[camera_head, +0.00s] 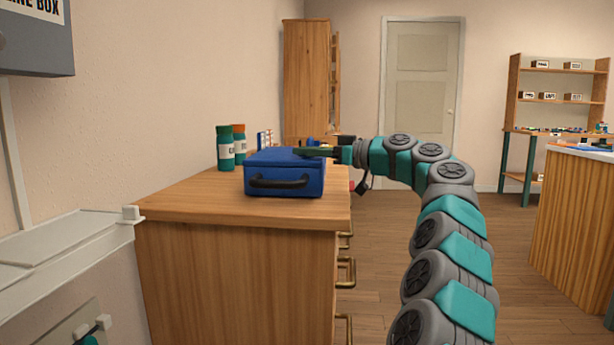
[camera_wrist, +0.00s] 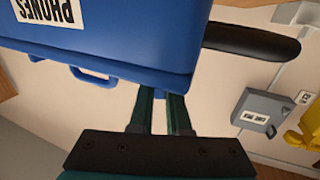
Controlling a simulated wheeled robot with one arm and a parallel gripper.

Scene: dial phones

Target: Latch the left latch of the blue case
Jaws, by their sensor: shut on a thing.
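The blue case (camera_head: 284,180) sits closed on top of a wooden cabinet, with a black handle on the side facing the head camera. In the wrist view the blue case (camera_wrist: 130,30) fills the top, with a white PHONES label and a blue loop handle (camera_wrist: 92,77) on its edge. A small blue piece, seemingly the other latch (camera_wrist: 36,58), shows farther left. My gripper (camera_wrist: 163,95) is shut at the case's edge, at the left latch's place by the black-handle end. The fingertips and the latch are hidden behind the case edge. In the head view my gripper (camera_head: 320,151) meets the case's upper right side.
Two bottles (camera_head: 226,148) stand behind the case on the wooden cabinet (camera_head: 235,265). The cabinet's drawer handles stick out on the right. A grey box (camera_wrist: 258,110) hangs on the wall. Open floor lies right of the cabinet, before another counter (camera_head: 575,220).

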